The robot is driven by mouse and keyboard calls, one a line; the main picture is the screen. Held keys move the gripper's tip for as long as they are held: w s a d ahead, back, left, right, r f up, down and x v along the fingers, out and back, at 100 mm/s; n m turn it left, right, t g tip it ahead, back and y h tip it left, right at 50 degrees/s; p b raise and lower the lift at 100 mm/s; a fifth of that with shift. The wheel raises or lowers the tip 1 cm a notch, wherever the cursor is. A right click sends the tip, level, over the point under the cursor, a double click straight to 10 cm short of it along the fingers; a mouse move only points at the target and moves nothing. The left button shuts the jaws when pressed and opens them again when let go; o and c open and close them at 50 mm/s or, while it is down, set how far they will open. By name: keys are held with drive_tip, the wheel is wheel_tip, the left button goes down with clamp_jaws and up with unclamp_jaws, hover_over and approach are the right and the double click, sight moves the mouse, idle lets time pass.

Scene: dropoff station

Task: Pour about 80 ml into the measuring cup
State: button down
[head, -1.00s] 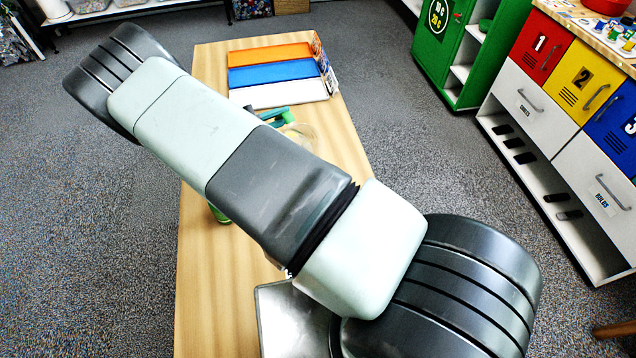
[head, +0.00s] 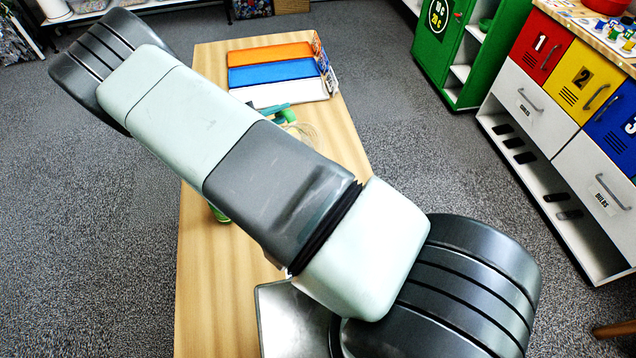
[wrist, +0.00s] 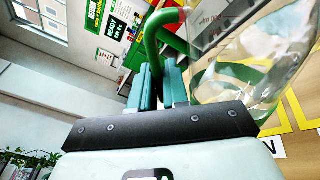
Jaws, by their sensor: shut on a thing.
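My gripper (wrist: 160,75) is shut on the green handle (wrist: 158,38) of a clear jug (wrist: 245,62) in the wrist view. The jug is see-through with green near its lower part and looks tilted in this view. I cannot tell how much liquid is in it. In the head view, the teal fingers of my gripper (head: 272,109) and a bit of the clear jug (head: 306,132) show past my arm, over the far half of the table. I cannot make out the measuring cup; my arm hides much of the table.
A long wooden table (head: 215,290) runs under my arm. A tray with orange, blue and white rows (head: 275,75) stands at its far end. A small green thing (head: 219,214) shows beside my arm. Yellow-lined areas (wrist: 291,110) mark the surface. Drawers (head: 545,50) stand at right.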

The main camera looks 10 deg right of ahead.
drive_tip(key=shift+s+d+r+m, duration=0.15)
drive_tip(key=shift+s+r+m, duration=0.2)
drive_tip(key=shift+r+m, duration=0.3)
drive_tip(key=shift+s+d+r+m, duration=0.1)
drive_tip(key=shift+s+r+m, duration=0.3)
drive_tip(key=shift+r, duration=0.3)
idle(2.4)
drive_tip(key=f+n, duration=0.1)
drive_tip(key=w+f+n, duration=0.1)
drive_tip(key=f, duration=0.1)
drive_tip(key=w+f+n, duration=0.1)
drive_tip(key=shift+a+f, duration=0.25)
drive_tip(key=shift+a, duration=0.1)
drive_tip(key=shift+w+a+f+n, duration=0.15)
drive_tip(key=shift+w+f+n, duration=0.35)
drive_tip(key=shift+f+n, duration=0.35)
drive_tip(key=shift+w+a+r, duration=0.1)
drive_tip(key=shift+w, duration=0.1)
drive_tip(key=shift+n, duration=0.3)
idle(0.5)
drive_tip(key=shift+w+a+f+n+g+h+b, duration=0.15)
drive_tip(key=shift+w+a+f+n, duration=0.1)
drive_tip(key=shift+w+n, duration=0.65)
drive_tip(key=shift+w+a+f+n+g+h+b, duration=0.15)
drive_tip(key=shift+w+n, duration=0.4)
drive_tip(key=shift+n, duration=0.75)
drive_tip(key=shift+w+a+f+n+g+h, duration=0.1)
drive_tip(key=shift+w+a+f+n, duration=0.2)
drive_tip(key=shift+w+n, duration=0.6)
drive_tip(key=shift+s, duration=0.15)
